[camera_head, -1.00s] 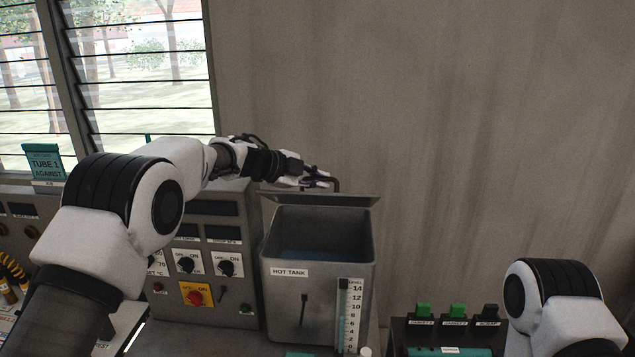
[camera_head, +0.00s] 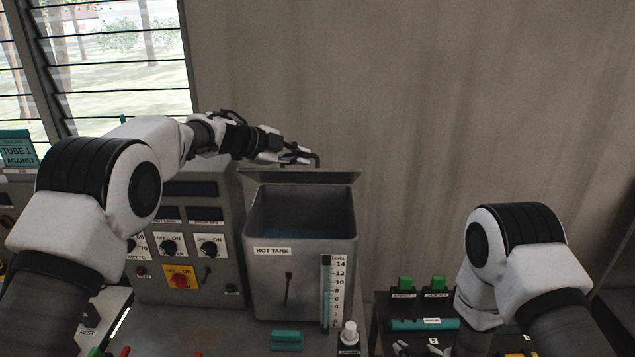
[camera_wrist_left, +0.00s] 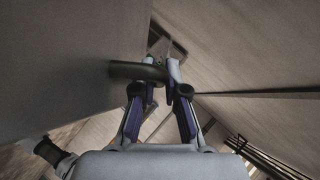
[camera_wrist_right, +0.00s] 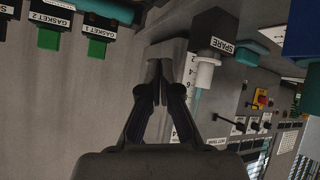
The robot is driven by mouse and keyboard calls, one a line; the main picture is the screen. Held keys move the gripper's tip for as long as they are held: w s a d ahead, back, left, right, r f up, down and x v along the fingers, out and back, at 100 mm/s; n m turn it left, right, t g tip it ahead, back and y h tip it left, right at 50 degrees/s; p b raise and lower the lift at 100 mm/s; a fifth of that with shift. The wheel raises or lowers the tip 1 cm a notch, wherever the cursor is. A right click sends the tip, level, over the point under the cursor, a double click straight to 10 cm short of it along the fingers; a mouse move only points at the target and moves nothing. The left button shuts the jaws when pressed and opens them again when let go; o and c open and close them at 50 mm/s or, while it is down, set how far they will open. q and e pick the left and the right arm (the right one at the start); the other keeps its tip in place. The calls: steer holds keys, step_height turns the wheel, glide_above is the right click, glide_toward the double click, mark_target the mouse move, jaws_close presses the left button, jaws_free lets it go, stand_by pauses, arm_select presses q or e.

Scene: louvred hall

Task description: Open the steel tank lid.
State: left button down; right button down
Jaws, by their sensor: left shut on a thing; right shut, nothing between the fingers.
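The steel tank (camera_head: 300,265), labelled HOT TANK, stands in the middle of the head view with its mouth uncovered and dark liquid inside. Its lid (camera_head: 262,176) is raised at the back edge of the tank, seen nearly edge-on. My left gripper (camera_head: 300,158) is at the top of the lid, shut on the lid handle (camera_head: 316,160). In the left wrist view the handle bar (camera_wrist_left: 138,71) lies between the fingers. My right gripper (camera_wrist_right: 160,72) is shut and empty in the right wrist view; in the head view it is low at the right, partly cut off.
A control panel (camera_head: 188,245) with knobs and a red switch stands left of the tank. A level scale (camera_head: 333,290) is on the tank front. A white-capped SPARE item (camera_head: 349,332) and a gasket rack (camera_head: 420,307) are at the right. The wall behind is bare.

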mark_target(307, 172)
steer(key=w+a+r+n+t+y, duration=0.2)
steer(key=w+r+n+t+y, duration=0.2)
steer(key=w+r+n, duration=0.55)
steer(key=w+a+r+n+t+y, duration=0.1)
steer(key=w+r+n+t+y, duration=0.4)
steer(key=r, duration=0.7)
steer(key=s+a+r+n+g+y, duration=0.25)
steer(key=a+n+g+y, duration=0.55)
steer(key=n, duration=1)
steer(key=shift+t+y, duration=0.6)
steer(key=shift+t, duration=0.1)
steer(key=x, duration=1.3)
steer(key=shift+w+d+r, duration=0.15)
steer(key=shift+d+r, duration=0.1)
steer(key=shift+d, duration=0.1)
steer(key=shift+w+r, duration=0.3)
steer(key=shift+r, duration=0.1)
